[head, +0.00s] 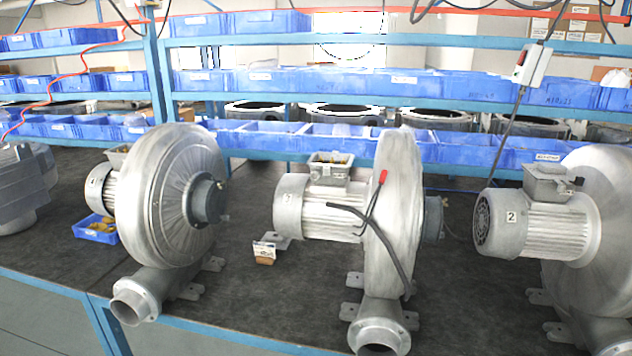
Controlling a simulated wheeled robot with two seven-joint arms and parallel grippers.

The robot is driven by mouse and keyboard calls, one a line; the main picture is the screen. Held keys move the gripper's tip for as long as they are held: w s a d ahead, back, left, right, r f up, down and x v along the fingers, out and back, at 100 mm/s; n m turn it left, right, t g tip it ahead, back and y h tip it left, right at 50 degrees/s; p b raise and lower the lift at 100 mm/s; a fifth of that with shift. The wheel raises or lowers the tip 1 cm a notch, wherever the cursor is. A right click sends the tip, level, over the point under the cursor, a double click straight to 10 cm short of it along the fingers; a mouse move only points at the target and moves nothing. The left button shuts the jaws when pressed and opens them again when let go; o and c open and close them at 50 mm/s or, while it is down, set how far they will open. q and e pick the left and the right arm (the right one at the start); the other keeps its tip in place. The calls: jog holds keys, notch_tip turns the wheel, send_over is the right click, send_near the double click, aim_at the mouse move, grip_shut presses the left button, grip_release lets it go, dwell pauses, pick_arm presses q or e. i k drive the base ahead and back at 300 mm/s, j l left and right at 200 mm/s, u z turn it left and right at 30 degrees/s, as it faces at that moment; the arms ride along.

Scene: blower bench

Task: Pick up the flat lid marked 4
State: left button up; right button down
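No flat lid with a readable 4 can be made out. A small grey metal flat piece (278,241) lies on the dark bench mat in front of the middle blower's motor; any mark on it is too small to read. A small brown block with a white printed label (264,252) is right beside it. The middle blower (396,212) has an open terminal box (329,168) on top of its motor, with yellowish parts inside. Neither of my grippers is in view.
A left blower (172,196) and a right blower (545,222), its motor marked 2, flank the middle one. A small blue bin (97,232) with yellow parts sits at left. Blue bins (380,143) line the rack behind. A cable with a switch box (531,65) hangs at right.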

aim_at(558, 172)
jog(key=z, duration=1.25)
jog(key=l+u, duration=0.35)
jog(key=l, duration=0.75)
